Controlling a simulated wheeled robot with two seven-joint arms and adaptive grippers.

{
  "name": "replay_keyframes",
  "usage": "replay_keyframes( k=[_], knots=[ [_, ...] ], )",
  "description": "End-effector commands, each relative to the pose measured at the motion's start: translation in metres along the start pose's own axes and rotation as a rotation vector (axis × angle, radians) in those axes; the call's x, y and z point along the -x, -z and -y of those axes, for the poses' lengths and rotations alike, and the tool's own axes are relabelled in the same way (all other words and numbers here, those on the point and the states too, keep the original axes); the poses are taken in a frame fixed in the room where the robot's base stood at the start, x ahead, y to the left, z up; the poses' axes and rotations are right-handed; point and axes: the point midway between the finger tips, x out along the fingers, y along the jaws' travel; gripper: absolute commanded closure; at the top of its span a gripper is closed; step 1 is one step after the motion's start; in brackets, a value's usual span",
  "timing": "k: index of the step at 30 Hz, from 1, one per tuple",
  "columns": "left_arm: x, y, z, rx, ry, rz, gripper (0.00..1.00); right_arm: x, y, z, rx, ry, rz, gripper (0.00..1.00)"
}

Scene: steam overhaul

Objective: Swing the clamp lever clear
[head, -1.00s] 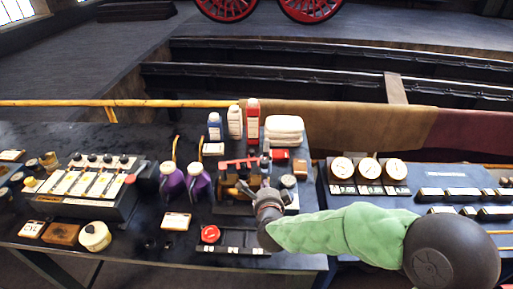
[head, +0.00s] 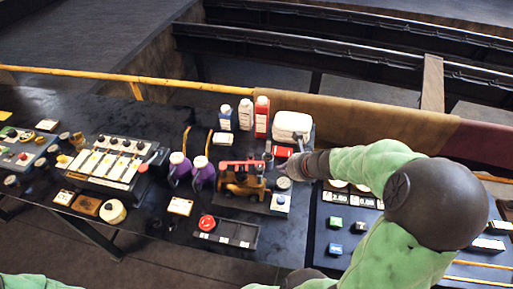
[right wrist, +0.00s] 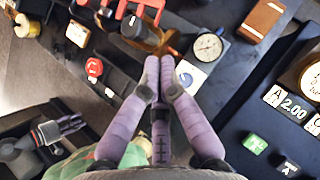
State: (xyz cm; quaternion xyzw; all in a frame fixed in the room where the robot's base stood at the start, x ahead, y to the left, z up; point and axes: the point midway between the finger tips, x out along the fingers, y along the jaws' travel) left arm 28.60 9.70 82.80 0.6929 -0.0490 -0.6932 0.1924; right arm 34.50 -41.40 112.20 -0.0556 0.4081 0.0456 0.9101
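The clamp fixture (head: 243,183) is an orange-brown and black block with red bars (head: 238,163) across its top. It stands on the bench and its top also shows in the right wrist view (right wrist: 150,38). I cannot clearly make out which part is the clamp lever. My right gripper (head: 287,168) is to the right of the fixture, by the round gauge (right wrist: 208,46). In the right wrist view its fingertips (right wrist: 160,62) are together, with nothing visible between them. Another gripper, apparently my left (right wrist: 68,125), shows at the lower left there; its finger state is unclear.
A black tray with a red button (head: 207,223) lies in front of the fixture. Purple bottles (head: 203,170) stand to its left. Several bottles (head: 262,117) and white folded cloths (head: 292,124) are behind. A panel with displays (head: 345,200) is to the right.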

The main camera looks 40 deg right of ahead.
Motion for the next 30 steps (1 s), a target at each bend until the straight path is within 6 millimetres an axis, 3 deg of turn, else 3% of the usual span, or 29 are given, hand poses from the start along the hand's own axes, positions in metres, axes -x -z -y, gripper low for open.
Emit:
replay_keyframes(
  k=[6, 18, 23, 30],
  knots=[
    [0.011, 0.0, -0.004, 0.0, 0.0, 0.0, 0.6, 0.018, -0.009, 0.003, -0.063, -0.028, 0.038, 1.0],
    [0.009, 0.0, -0.003, 0.0, 0.0, 0.0, 0.6, 0.015, -0.009, 0.003, -0.065, -0.031, 0.04, 1.0],
    [0.005, 0.0, -0.002, 0.0, 0.0, 0.0, 0.6, 0.001, -0.009, 0.002, -0.064, -0.032, 0.041, 1.0],
    [-0.009, 0.0, 0.003, 0.0, 0.0, 0.0, 0.6, -0.043, -0.009, 0.0, -0.063, -0.034, 0.039, 1.0]
  ],
)
